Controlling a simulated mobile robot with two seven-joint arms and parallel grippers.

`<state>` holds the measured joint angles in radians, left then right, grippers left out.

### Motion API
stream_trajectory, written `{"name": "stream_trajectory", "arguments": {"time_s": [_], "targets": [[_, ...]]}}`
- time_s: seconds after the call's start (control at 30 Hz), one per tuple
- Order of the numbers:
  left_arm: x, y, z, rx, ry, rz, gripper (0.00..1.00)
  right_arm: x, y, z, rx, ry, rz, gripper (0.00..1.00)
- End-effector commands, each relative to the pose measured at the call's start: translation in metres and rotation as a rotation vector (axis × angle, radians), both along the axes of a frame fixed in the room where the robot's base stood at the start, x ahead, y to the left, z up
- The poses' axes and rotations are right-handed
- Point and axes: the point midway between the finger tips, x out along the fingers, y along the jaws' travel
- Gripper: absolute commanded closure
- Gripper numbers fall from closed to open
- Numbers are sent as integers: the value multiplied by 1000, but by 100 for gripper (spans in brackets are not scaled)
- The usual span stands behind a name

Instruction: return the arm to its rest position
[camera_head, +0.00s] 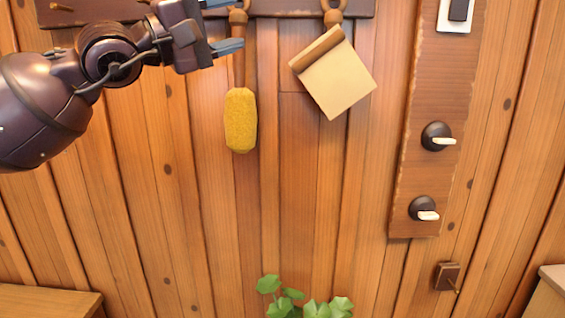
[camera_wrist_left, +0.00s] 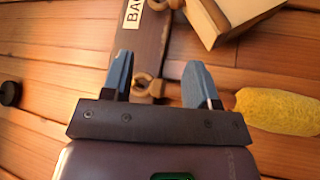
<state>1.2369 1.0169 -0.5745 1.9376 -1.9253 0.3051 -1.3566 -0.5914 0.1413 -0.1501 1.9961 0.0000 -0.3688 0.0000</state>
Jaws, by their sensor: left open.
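My left gripper (camera_head: 241,21) is open at the upper left of the head view, with its arm coming in from the left. Its two blue-grey fingers lie at the height of the upper handle of a hanging yellow brush (camera_head: 241,120). In the left wrist view the open fingers (camera_wrist_left: 160,60) have the rail and a wooden ring between them in the picture, and the brush (camera_wrist_left: 278,112) lies to the right, its handle partly hidden by a finger. Nothing is seen gripped. I cannot tell the exact gap between fingers and handle. My right gripper is not in view.
A dark peg rail (camera_head: 290,7) runs along the top of the plank wall. A dustpan-like cream tool (camera_head: 337,80) hangs right of the brush. A board with knobs (camera_head: 428,110) is farther right. A plant (camera_head: 300,303) stands below. The wall between is clear.

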Motion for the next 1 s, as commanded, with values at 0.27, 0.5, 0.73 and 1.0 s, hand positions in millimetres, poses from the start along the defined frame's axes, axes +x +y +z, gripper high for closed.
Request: {"name": "stream_trajectory", "arguments": {"time_s": [0.27, 0.5, 0.73, 1.0], "targets": [[-14, -7, -14, -563, 727, -459, 46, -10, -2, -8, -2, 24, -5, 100], [8, 16, -68, -1090, 1383, -805, 46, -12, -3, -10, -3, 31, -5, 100], [35, 48, -146, -1596, 1854, -1068, 46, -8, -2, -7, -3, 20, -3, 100], [50, 85, -260, 1917, -1892, 1153, 46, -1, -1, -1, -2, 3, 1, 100]]}}
